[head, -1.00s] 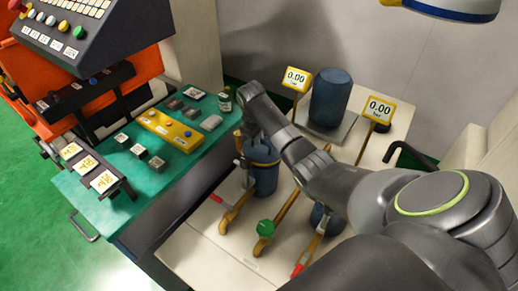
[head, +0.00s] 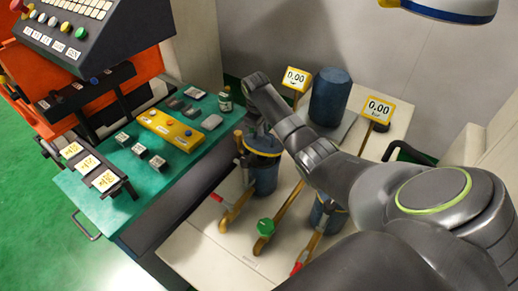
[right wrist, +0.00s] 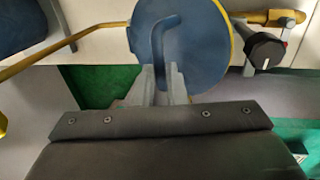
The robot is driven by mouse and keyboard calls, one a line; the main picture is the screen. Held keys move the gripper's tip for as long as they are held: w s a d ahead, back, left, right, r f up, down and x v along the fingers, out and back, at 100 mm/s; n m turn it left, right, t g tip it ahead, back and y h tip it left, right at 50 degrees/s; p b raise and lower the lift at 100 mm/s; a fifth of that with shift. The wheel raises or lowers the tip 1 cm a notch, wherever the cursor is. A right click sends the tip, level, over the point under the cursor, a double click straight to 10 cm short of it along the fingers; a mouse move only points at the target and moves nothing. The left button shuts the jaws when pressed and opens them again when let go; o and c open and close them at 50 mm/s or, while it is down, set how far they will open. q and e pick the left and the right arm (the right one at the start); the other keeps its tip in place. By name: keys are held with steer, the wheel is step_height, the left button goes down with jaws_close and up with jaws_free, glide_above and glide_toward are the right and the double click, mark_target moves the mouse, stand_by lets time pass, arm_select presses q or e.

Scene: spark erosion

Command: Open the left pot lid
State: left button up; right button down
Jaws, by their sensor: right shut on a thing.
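The left pot (head: 264,178) is a blue cylinder on the pale bench, with a yellow-edged rim. Its round blue lid (head: 264,144) is at the top of the pot; I cannot tell whether a gap lies between them. In the right wrist view, the lid (right wrist: 205,50) fills the upper middle, with a bent grey-blue handle (right wrist: 158,42) on it. My right gripper (right wrist: 163,78) is shut on the lid handle. In the head view, my right gripper (head: 250,137) is at the lid's left side, partly hidden by my arm. My left gripper is not in view.
A second blue pot (head: 328,214) stands to the right, partly behind my arm. Pipes with a red-handled valve (head: 225,207) and a green knob (head: 265,227) run in front. A tall blue cylinder (head: 330,97) and yellow displays (head: 378,109) stand behind. A teal worktable (head: 120,205) is left.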

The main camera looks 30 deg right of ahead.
steer(key=shift+d+r, duration=0.1)
steer(key=shift+d, duration=0.45)
steer(key=shift+w, duration=0.1)
steer(key=shift+w+d+r, duration=0.2)
steer(key=shift+d, duration=0.35)
steer(key=shift+w+d+r, duration=0.15)
steer(key=shift+w+d, duration=0.05)
steer(key=shift+d, duration=0.35)
steer(key=shift+w+d+b, duration=0.1)
steer(key=shift+d+b, duration=0.1)
steer(key=shift+b, duration=0.2)
steer(key=shift+w+d+b, duration=0.25)
steer(key=shift+d+b, duration=0.15)
steer(key=shift+d, duration=0.15)
steer(key=shift+w+d+r, duration=0.15)
steer(key=shift+w+d, duration=0.05)
steer(key=shift+d, duration=0.3)
steer(key=shift+b, duration=0.35)
